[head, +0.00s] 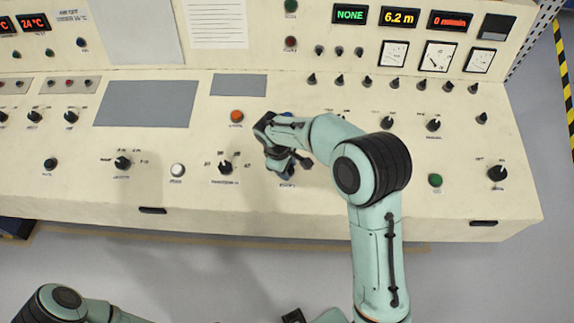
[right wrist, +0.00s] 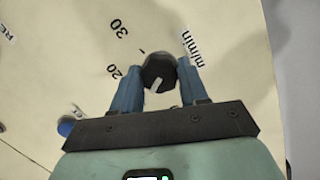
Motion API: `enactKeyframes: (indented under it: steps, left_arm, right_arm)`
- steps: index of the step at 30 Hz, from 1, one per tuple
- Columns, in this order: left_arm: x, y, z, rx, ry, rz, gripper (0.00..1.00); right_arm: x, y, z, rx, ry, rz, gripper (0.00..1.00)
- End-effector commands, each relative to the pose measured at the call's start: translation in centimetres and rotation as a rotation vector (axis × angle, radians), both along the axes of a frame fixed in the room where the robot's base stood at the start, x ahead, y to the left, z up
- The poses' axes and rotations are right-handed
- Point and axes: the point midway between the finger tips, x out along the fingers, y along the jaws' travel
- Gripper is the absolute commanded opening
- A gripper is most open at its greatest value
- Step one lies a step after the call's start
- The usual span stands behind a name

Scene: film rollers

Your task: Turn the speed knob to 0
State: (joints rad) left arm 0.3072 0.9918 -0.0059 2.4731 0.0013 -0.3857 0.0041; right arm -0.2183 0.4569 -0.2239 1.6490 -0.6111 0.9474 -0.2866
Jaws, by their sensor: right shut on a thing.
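The speed knob (right wrist: 157,71) is a round black knob with a white pointer mark, on the cream panel beside a "m/min" label and printed 20 and 30 scale numbers. In the right wrist view its pointer mark is on the side toward my gripper's base. My right gripper (right wrist: 160,80) has its blue fingers on both sides of the knob and is shut on it. In the head view the right gripper (head: 284,163) is low over the middle of the console and hides the knob. My left gripper is not in view; only part of the left arm shows at lower left.
A white button (head: 177,170) and another black knob (head: 225,168) sit left of the right gripper. An orange button (head: 236,116) is above it. The console (head: 330,223) ends in a front edge.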

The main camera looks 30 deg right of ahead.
Motion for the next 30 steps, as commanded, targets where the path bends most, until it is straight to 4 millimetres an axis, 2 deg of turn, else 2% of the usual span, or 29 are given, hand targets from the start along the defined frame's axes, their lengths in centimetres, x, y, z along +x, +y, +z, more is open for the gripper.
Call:
enactKeyframes:
  steps: [18, 30]
  left_arm:
    - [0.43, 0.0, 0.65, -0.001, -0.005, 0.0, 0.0]
    - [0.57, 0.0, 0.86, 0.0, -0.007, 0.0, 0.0]
  right_arm:
    - [-0.03, 0.08, 0.14, -0.108, 0.063, 0.543, 0.13]
    - [-0.04, 0.03, 0.14, -0.148, 0.086, 0.735, 0.13]
